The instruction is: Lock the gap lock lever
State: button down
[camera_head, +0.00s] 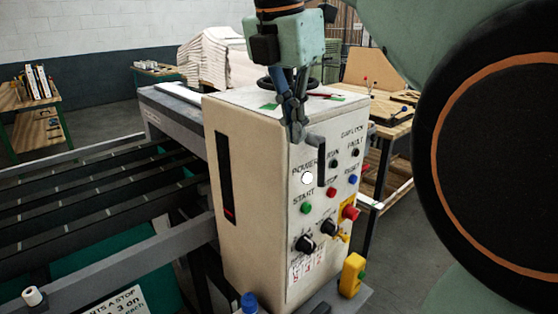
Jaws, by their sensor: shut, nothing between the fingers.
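The cream control cabinet (255,180) stands in the middle of the view, with a sloped panel of lamps, buttons and knobs on its right face. The letters "GAP LOCK" (352,131) show small near the panel's top right. I cannot tell for certain which part is the gap lock lever. A thin red-and-dark bar (325,95) lies on the cabinet top beside a black handwheel (272,84). My gripper (300,133) points down at the panel's upper edge, shut and empty. It hides part of the cabinet top and handwheel. Whether it touches the cabinet is unclear.
A dark upright bar (321,163) is on the panel just below my gripper. A red button on a yellow base (350,210) and black knobs (305,243) sit lower. My large arm link fills the right side.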

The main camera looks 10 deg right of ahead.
jog(key=shift+d, duration=0.1)
dwell(0.3)
jog(key=shift+w+d+f+b, duration=0.3)
jog(key=shift+w+d+f, duration=0.45)
jog(key=shift+f, duration=0.9)
jog(key=shift+w+d+f+b, duration=0.3)
jog(key=shift+w+d+f, duration=0.45)
jog(key=shift+f, duration=0.85)
jog(key=shift+w+d+f+b, duration=0.3)
jog(key=shift+w+d+f, duration=0.45)
jog(key=shift+f, duration=0.9)
jog(key=shift+s, duration=0.1)
